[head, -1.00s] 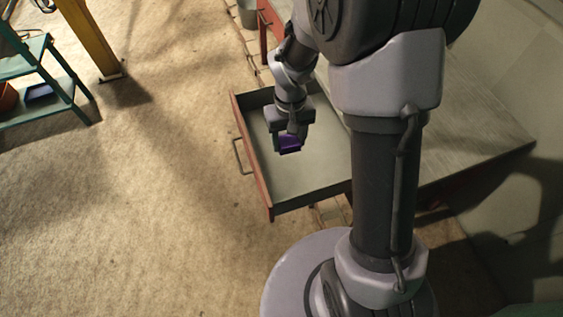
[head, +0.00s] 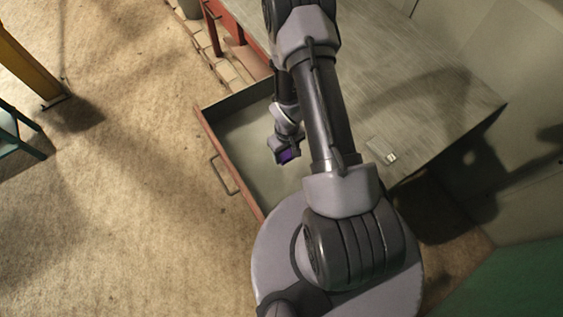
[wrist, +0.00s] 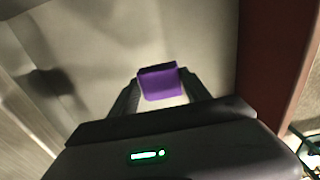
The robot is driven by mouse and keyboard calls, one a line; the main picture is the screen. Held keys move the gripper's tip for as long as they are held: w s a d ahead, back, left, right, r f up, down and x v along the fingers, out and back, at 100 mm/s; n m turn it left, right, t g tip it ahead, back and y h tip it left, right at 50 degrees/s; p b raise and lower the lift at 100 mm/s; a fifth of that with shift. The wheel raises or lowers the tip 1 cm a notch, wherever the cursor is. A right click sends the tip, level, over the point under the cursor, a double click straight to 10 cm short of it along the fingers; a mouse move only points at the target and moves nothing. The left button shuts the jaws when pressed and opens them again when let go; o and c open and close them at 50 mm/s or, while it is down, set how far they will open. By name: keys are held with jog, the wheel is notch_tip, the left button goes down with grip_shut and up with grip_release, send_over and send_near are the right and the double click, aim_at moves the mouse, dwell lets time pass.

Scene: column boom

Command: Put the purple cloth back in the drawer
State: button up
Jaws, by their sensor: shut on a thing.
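The purple cloth (head: 287,156) is a small folded piece, held in my gripper (head: 284,158) over the open drawer (head: 236,128). The drawer has a red front with a bar handle and a pale, bare floor. In the wrist view, the cloth (wrist: 158,82) sits between the two dark fingertips of my gripper (wrist: 160,88), which is shut on it. The pale drawer floor (wrist: 190,35) fills the picture behind it, with the red front (wrist: 268,70) at the right. I cannot tell how high the cloth is above the floor. My arm hides the drawer's right part.
A grey worktop (head: 440,110) with a small pale item (head: 383,152) on it lies right of the drawer. A yellow post (head: 30,62) and a teal shelf (head: 18,130) stand at the far left. The carpet (head: 120,200) left of the drawer is clear.

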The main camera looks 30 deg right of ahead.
aim_at(286, 168)
jog(key=f+b, duration=0.4)
jog(key=f, duration=0.1)
jog(key=f+b, duration=0.3)
jog(key=shift+s+f, duration=0.25)
jog(key=shift+r, duration=0.3)
jog(key=shift+f, duration=0.15)
jog(key=o, duration=0.9)
jog(key=shift+f, duration=0.1)
jog(key=shift+c, duration=0.2)
jog(key=o, duration=0.4)
jog(key=shift+o, duration=0.2)
